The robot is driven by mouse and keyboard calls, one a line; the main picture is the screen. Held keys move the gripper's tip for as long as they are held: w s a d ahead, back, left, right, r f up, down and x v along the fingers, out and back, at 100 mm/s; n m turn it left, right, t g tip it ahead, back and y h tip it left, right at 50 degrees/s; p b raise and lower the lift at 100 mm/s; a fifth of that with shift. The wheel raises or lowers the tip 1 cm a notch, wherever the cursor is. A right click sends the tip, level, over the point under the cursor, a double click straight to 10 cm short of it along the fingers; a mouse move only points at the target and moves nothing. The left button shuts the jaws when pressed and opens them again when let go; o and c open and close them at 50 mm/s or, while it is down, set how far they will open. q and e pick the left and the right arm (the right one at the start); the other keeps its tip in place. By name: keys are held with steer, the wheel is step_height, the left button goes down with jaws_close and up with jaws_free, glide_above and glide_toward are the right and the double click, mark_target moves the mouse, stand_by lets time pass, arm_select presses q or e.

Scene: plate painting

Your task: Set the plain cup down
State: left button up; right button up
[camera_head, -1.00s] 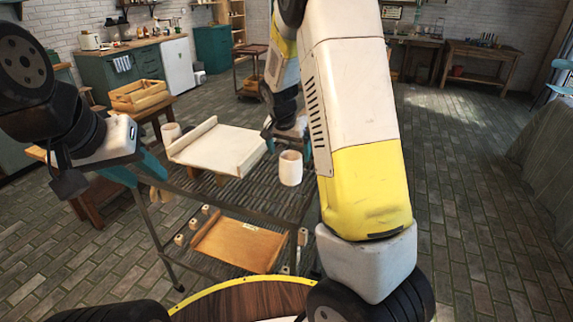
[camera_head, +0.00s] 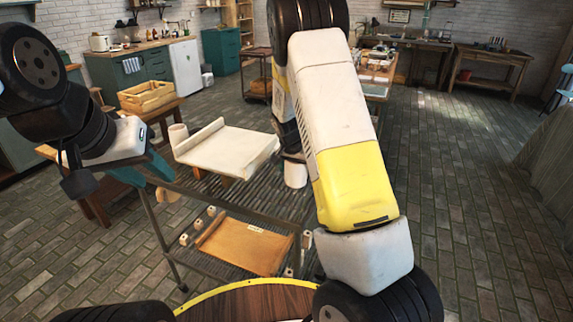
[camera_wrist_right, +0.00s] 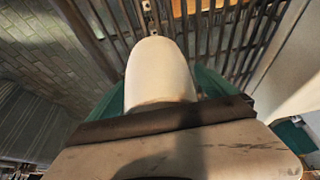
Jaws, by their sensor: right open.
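A plain off-white cup (camera_head: 295,176) stands on the slatted cart top (camera_head: 262,204), right of a pale board; its upper part is hidden by my right wrist. In the right wrist view the cup (camera_wrist_right: 160,75) lies between the green fingers of my right gripper (camera_wrist_right: 160,92), which is open around it. In the head view my right gripper is mostly hidden behind my arm. A second pale cup (camera_head: 178,137) stands at the board's left. My left gripper (camera_head: 143,173) is at the cart's left side, its teal fingers apart, with nothing visible between them.
The pale board (camera_head: 228,150) takes up much of the cart top. The lower shelf holds an orange-brown board (camera_head: 243,245) and several small blocks. A wooden crate (camera_head: 146,97) stands on a table behind left. The floor to the right is clear.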

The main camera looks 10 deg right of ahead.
steer(key=c, duration=1.9)
steer(key=shift+r, duration=0.1)
steer(key=shift+c, duration=0.2)
steer(key=shift+r, duration=0.1)
